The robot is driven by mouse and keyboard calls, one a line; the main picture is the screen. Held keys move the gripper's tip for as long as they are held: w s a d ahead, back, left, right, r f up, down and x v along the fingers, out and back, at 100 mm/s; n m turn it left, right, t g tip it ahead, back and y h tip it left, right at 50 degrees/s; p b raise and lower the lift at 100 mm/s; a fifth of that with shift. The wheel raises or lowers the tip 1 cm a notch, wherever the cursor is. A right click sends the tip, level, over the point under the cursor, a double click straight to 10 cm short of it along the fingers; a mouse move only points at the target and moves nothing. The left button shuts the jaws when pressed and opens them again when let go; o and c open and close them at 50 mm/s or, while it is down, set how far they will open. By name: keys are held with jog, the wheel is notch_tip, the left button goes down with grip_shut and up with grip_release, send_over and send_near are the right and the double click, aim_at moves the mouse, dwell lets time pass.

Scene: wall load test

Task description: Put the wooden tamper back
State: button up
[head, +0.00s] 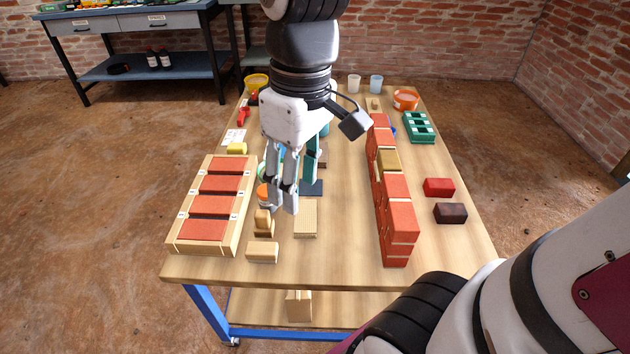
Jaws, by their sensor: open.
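My gripper (283,206) hangs pointing down over the left-middle of the table, with its fingers apart and nothing seen between them. Just left of and below its fingertips in the picture is a small upright wooden piece (263,221), which looks like the wooden tamper; I cannot be sure. A pale wooden block (262,252) lies in front of it near the table's front edge. A flat pale wooden board (306,218) lies to the right of the fingertips. My gripper and wrist hide part of the middle of the table.
A wooden frame with red bricks (239,222) lies on the left. A red brick wall (397,218) with one tan block runs along the right. Loose red (439,187) and dark (450,213) bricks and a green crate (418,128) lie beyond it. Bare tabletop shows between board and wall.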

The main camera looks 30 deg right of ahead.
jog(key=s+m+h, duration=0.1)
jog(key=s+m, duration=0.3)
jog(key=s, duration=1)
jog(key=shift+d+r+m, duration=0.3)
jog(key=shift+r+m, duration=0.1)
jog(key=shift+r, duration=0.05)
notch_tip(320, 180, up, 22)
jog(key=t+p, duration=0.3)
jog(key=p, duration=1.7)
jog(key=shift+r+t, duration=0.15)
jog(key=shift+t, duration=0.25)
jog(key=shift+a, duration=0.1)
